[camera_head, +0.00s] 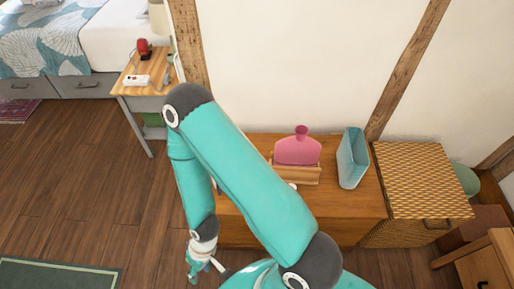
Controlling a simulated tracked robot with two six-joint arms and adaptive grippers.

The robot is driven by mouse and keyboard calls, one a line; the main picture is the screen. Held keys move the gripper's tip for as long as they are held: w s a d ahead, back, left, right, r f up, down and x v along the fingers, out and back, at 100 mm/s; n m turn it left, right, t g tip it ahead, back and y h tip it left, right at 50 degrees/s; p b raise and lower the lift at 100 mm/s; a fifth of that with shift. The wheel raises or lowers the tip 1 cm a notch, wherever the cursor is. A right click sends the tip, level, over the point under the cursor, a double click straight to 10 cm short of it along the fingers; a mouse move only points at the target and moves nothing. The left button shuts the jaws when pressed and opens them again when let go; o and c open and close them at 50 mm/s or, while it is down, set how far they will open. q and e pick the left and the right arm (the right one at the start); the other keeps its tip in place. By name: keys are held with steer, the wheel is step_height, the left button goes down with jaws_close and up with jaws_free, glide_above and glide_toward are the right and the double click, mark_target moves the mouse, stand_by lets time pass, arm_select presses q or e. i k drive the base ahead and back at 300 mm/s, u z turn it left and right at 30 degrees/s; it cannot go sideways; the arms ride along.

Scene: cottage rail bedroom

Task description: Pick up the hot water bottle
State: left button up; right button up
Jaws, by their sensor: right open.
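The pink hot water bottle (297,151) stands upright, neck up, in a small wooden holder (300,175) on a low wooden chest (352,205) against the wall. Its lower part is hidden by the holder. My right gripper (205,268) is low at the left of the chest, in front of it, with its fingers apart and empty. It is well away from the bottle. My teal right arm hides the left part of the chest. My left gripper is out of view.
A light blue open container (352,158) stands just right of the bottle. A woven basket (424,180) is right of the chest. A nightstand (146,84) and bed (66,40) are at the upper left. The wooden floor (80,185) at left is largely clear.

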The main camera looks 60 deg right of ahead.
mark_target(300, 150)
steer(key=z, duration=0.6)
steer(key=i, duration=0.15)
steer(key=u, duration=1.75)
steer(key=k, duration=1)
steer(key=z, duration=0.95)
steer(key=k, duration=0.55)
steer(key=z, duration=0.05)
